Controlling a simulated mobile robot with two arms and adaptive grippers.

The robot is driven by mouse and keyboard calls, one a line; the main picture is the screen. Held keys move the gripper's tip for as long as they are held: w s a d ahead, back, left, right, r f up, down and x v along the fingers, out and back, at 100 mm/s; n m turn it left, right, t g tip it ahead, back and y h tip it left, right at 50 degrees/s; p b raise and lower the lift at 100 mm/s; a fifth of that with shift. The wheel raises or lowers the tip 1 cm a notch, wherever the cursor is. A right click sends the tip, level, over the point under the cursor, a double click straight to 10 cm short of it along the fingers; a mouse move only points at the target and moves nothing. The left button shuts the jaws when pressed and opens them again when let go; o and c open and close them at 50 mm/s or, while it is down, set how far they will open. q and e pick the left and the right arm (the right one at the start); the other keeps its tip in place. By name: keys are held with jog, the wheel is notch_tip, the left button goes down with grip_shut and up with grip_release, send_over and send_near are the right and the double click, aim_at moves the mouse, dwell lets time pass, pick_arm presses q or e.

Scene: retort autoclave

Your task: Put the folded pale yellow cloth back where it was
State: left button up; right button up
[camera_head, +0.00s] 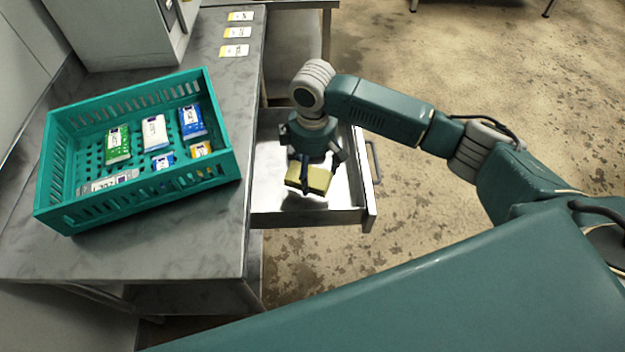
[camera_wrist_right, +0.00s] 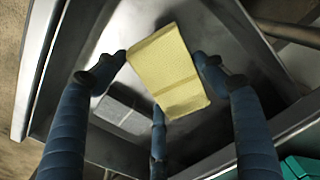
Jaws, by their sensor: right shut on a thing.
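The folded pale yellow cloth (camera_head: 309,177) is between the fingers of my right gripper (camera_head: 316,173), which is shut on it. In the right wrist view the cloth (camera_wrist_right: 168,70) sits between the blue fingers of the right gripper (camera_wrist_right: 160,72), with bare metal behind it. In the head view the cloth is over the open metal drawer (camera_head: 270,192) under the worktop. I cannot tell whether the cloth touches the drawer floor. My left gripper is not in view.
A teal crate (camera_head: 140,205) with several small packets stands on the grey worktop (camera_head: 215,262), left of the drawer. Several labels (camera_head: 235,50) lie at the back. In the right wrist view a grey block-like thing (camera_wrist_right: 124,111) shows below the cloth.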

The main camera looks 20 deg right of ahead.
aim_at(312, 182)
jog(key=shift+f, duration=2.65)
jog(key=o, duration=1)
jog(key=shift+f, duration=0.1)
notch_tip(312, 182, up, 12)
jog(key=shift+r+b, duration=0.15)
jog(key=shift+b, duration=0.25)
